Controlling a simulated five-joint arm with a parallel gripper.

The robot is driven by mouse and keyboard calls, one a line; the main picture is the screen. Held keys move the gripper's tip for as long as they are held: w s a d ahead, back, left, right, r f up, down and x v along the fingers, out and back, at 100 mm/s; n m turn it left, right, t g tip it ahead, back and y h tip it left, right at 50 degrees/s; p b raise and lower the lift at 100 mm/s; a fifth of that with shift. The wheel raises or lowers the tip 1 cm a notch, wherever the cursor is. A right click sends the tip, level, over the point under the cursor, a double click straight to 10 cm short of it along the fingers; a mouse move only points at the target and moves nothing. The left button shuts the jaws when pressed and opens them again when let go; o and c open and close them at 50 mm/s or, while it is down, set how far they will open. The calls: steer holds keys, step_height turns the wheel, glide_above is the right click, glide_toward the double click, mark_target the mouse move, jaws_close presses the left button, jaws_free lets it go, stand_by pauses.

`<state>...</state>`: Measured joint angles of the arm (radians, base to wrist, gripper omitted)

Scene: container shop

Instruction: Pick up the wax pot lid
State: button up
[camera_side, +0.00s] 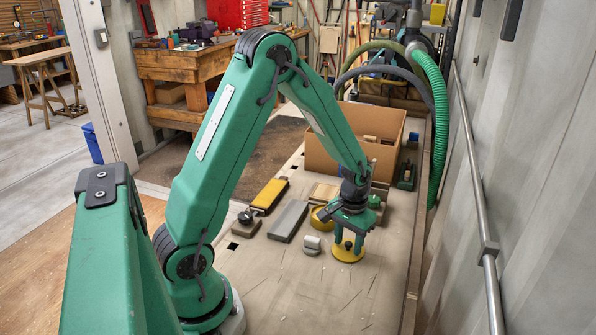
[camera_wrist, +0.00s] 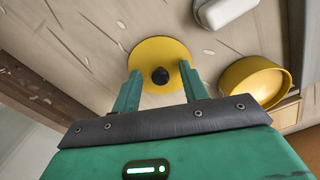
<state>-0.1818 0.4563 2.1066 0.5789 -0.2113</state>
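The wax pot lid is a flat yellow disc (camera_side: 347,256) with a dark round knob, lying on the bench top. It also shows in the wrist view (camera_wrist: 158,47), knob facing the camera. My gripper (camera_side: 348,243) is directly above the lid. In the wrist view its two green fingers (camera_wrist: 160,69) are apart, one on each side of the knob, with clear gaps to it. Whether the fingertips touch the disc, I cannot tell. The open yellow wax pot (camera_side: 319,218) stands just behind the lid, and at right in the wrist view (camera_wrist: 254,84).
A small white-topped block (camera_side: 312,244) lies left of the lid. A grey bar (camera_side: 288,221), a yellow-topped block (camera_side: 269,195) and a black-knobbed block (camera_side: 245,222) lie farther left. A cardboard box (camera_side: 385,160) stands behind. The bench front is clear.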

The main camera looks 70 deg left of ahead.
jaws_close()
steer(key=shift+r, duration=0.8)
steer(key=r, duration=0.3)
steer(key=shift+s+d, duration=0.1)
steer(key=shift+d, duration=0.3)
steer(key=s+d+r, duration=0.4)
steer(key=d+r, duration=0.2)
steer(key=d, duration=0.4)
steer(key=shift+r, duration=0.2)
steer(key=shift+w, duration=0.1)
steer(key=n, duration=0.3)
glide_above(349, 246)
steer(key=a+n, duration=0.4)
steer(key=a, duration=0.9)
steer(key=shift+a+f, duration=0.2)
steer(key=shift+a, duration=0.05)
